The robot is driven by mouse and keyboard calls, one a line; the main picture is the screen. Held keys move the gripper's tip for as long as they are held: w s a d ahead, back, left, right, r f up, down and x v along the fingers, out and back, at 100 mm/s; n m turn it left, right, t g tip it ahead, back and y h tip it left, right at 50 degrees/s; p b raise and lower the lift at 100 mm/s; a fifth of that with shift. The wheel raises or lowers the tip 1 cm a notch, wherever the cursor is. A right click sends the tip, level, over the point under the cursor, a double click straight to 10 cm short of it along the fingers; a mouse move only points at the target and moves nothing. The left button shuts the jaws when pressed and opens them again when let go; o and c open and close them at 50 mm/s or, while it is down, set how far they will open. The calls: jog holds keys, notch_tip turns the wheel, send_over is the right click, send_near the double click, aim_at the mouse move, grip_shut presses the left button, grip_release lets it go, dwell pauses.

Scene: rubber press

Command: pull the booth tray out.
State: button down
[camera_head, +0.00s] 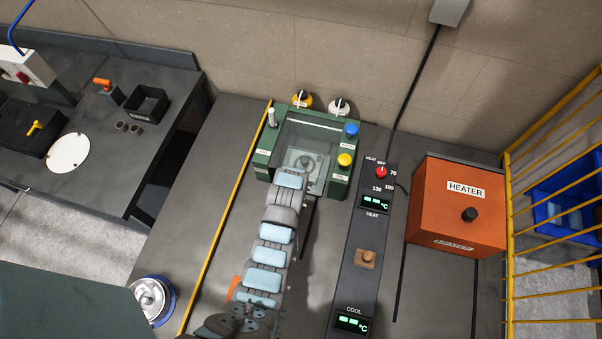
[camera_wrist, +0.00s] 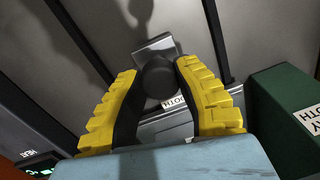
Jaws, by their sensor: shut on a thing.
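The green spray booth (camera_head: 339,186) stands at the back of the table, with a clear cover and a round grey piece inside. Its green side also shows in the wrist view (camera_wrist: 283,112). My gripper (camera_wrist: 158,72) has its yellow fingers closed around a dark round knob (camera_wrist: 159,82) at the booth's front. A grey tray front (camera_wrist: 168,128) with a partly covered BOOTH label lies just behind the knob. In the head view my arm covers the gripper, the knob and the tray front, so how far out the tray stands is hidden.
An orange heater box (camera_head: 456,210) stands to the right, beyond a dark control panel (camera_head: 361,285) with displays. A yellow strip (camera_head: 228,215) runs along the table to the left. Knobs and buttons (camera_head: 345,159) sit around the booth. A yellow fence (camera_head: 509,240) bounds the right side.

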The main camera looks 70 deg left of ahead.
jog(key=s+d+p, duration=0.1)
jog(key=s+d, duration=0.2)
jog(key=d, duration=0.1)
jog(key=s+d, duration=0.3)
jog(key=d, duration=0.2)
jog(key=s+d+p, duration=0.1)
jog(key=s+d, duration=0.2)
jog(key=d, duration=0.2)
jog(key=shift+s+d+f+p, duration=0.15)
jog(key=shift+s+f+p, duration=0.05)
jog(key=shift+p, duration=0.15)
jog(key=c, duration=0.6)
grip_release()
jog(key=shift+c, duration=0.2)
jog(key=shift+r, duration=0.2)
jog(key=shift+r, duration=0.25)
notch_tip(320, 180, up, 11)
jog(key=shift+w, duration=0.2)
